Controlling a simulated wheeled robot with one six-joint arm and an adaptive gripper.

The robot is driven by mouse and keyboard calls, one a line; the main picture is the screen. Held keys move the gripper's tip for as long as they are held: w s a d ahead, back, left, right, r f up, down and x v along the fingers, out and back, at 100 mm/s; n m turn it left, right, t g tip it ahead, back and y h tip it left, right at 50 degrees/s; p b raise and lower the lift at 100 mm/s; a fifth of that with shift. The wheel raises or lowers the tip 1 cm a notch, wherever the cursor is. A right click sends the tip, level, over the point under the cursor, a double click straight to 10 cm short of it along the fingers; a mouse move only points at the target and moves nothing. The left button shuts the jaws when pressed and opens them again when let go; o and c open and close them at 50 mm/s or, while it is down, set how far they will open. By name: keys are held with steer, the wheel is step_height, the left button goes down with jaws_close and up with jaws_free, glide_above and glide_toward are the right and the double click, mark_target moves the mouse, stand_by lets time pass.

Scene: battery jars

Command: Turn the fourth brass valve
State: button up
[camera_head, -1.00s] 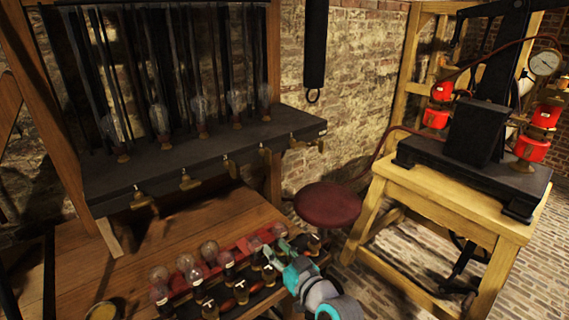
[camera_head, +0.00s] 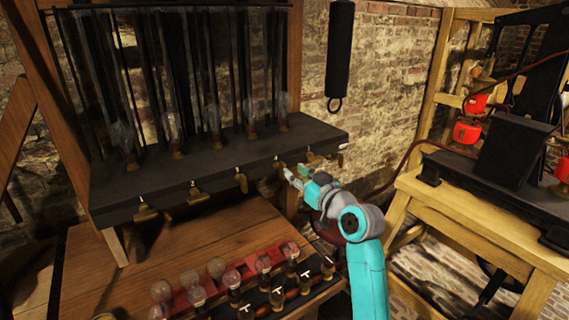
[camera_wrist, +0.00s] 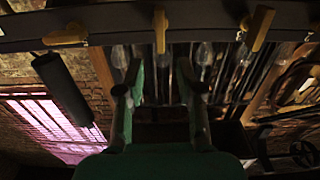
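Several brass valves stick out along the front edge of a dark shelf. Counting from the left in the head view, the fourth brass valve (camera_head: 280,165) is close to the tip of my gripper (camera_head: 289,174). The third valve (camera_head: 241,181) is to its left and the fifth valve (camera_head: 312,157) to its right. In the wrist view, which looks upside down, my gripper (camera_wrist: 158,88) is open with its two green fingers apart and nothing between them. A valve handle (camera_wrist: 160,30) stands beyond the fingertips, roughly in line with the gap. I cannot tell whether anything touches.
The shelf (camera_head: 225,155) carries glass bulbs (camera_head: 215,118) and thin tubes. Below it, a wooden bench (camera_head: 190,250) holds a red rack (camera_head: 230,277) with bulbs. A black cylinder (camera_head: 340,50) hangs to the right. A wooden table (camera_head: 470,215) with a machine stands further right.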

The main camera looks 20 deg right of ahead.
mark_target(285, 165)
steer(key=x, duration=0.7)
steer(key=shift+s, duration=0.1)
steer(key=shift+c, duration=0.2)
jaws_close()
